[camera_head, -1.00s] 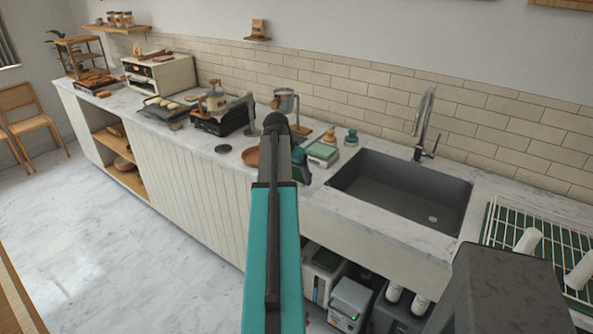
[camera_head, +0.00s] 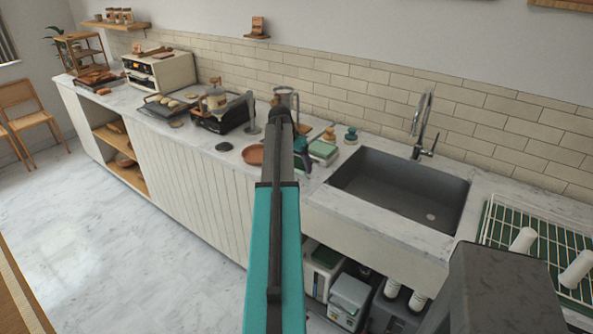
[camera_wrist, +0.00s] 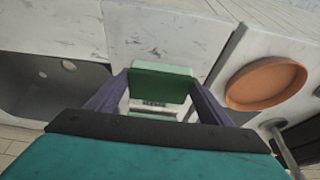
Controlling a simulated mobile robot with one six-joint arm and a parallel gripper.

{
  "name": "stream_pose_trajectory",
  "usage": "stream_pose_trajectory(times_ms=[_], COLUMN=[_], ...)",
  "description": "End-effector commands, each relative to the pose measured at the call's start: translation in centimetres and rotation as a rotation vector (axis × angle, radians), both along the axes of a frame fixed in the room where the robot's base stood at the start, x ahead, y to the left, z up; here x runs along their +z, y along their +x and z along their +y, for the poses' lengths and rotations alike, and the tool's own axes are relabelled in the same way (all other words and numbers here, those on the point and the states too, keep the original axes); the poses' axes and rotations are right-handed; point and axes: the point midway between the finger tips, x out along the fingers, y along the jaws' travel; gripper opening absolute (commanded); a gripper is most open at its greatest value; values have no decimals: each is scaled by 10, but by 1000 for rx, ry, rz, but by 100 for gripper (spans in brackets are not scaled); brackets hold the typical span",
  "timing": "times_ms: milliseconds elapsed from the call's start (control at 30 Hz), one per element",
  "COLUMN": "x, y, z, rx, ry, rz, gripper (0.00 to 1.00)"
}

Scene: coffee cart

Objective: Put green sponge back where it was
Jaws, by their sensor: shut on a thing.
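The green sponge (camera_wrist: 160,82) is between the two dark fingers of my gripper (camera_wrist: 158,95) in the wrist view. The gripper is shut on it. A pale device with a small dark display (camera_wrist: 153,104) shows just beyond the sponge's lower edge; I cannot tell whether they touch. In the head view my gripper (camera_head: 304,156) is mostly hidden behind my teal and black arm, over the counter left of the sink. The sponge cannot be made out clearly there.
The grey sink (camera_head: 400,190) is right of the gripper. A terracotta dish (camera_head: 253,155) and a dark disc (camera_head: 224,146) lie to the left. A wire rack (camera_head: 545,240) is at far right.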

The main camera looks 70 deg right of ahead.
Motion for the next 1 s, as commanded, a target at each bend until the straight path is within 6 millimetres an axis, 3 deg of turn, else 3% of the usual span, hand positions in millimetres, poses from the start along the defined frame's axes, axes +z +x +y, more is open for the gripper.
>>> stream_pose_trajectory(times_ms=[233, 633, 1000], x=[-4, -33, -36], y=[0, 0, 1], z=[0, 1, 1], rx=[0, 1, 1], ry=[1, 0, 0], rz=[1, 0, 0], gripper=[53, 53, 53])
